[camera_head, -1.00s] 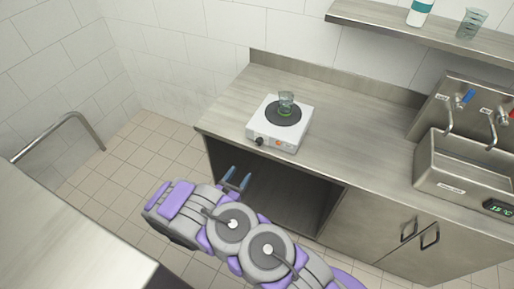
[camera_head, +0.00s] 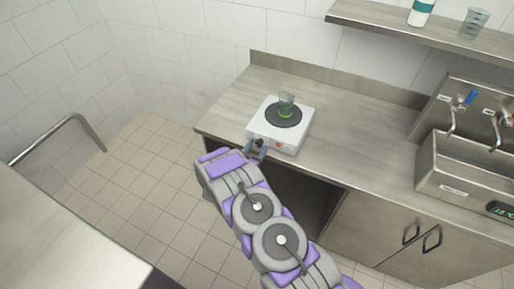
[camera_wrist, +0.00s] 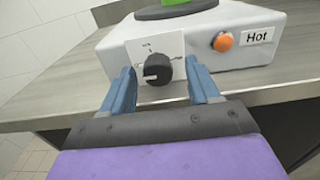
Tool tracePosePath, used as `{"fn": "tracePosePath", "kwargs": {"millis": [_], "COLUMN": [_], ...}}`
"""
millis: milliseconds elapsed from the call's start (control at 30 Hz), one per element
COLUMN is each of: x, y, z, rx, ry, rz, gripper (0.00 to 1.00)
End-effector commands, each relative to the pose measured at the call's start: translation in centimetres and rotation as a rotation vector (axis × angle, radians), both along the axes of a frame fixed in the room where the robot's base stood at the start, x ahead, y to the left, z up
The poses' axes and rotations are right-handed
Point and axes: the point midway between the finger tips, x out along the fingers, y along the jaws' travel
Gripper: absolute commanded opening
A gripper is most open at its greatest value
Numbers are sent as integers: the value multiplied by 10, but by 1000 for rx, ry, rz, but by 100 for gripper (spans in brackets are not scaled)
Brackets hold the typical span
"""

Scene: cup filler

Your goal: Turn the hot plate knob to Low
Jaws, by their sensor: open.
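The white hot plate (camera_head: 292,137) sits on the steel counter near its front edge. A glass beaker with green at its base (camera_head: 287,103) stands on its round black plate (camera_head: 271,116). The black knob (camera_wrist: 157,70) shows in the wrist view on a white dial panel, with a light mark on its left side. The dial lettering is too small to read. My gripper (camera_wrist: 160,85) is open, its two blue fingers on either side of the knob and apart from it. In the head view my gripper (camera_head: 257,149) is at the hot plate's front left.
An orange button (camera_wrist: 223,41) and a "Hot" label (camera_wrist: 257,35) are right of the knob. A steel sink with taps (camera_head: 452,160) is at the right. A shelf (camera_head: 450,38) holds a bottle and a beaker. The counter behind the hot plate is clear.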

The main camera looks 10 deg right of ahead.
Motion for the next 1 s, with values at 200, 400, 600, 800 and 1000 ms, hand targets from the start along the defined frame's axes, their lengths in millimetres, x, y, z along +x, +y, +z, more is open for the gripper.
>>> {"fn": "tracePosePath", "kwargs": {"millis": [200, 400, 600, 800, 1000], "x": [4, 4, 4, 3, 3], "y": [-2, -3, -4, -3, -2], "z": [0, 0, 0, 0, 0], "rx": [-1, 1, 3, 1, 1], "ry": [1, -1, -1, -1, -1], "rz": [1, 1, 1, 0, 0], "gripper": [61, 55, 36, 17, 5]}}
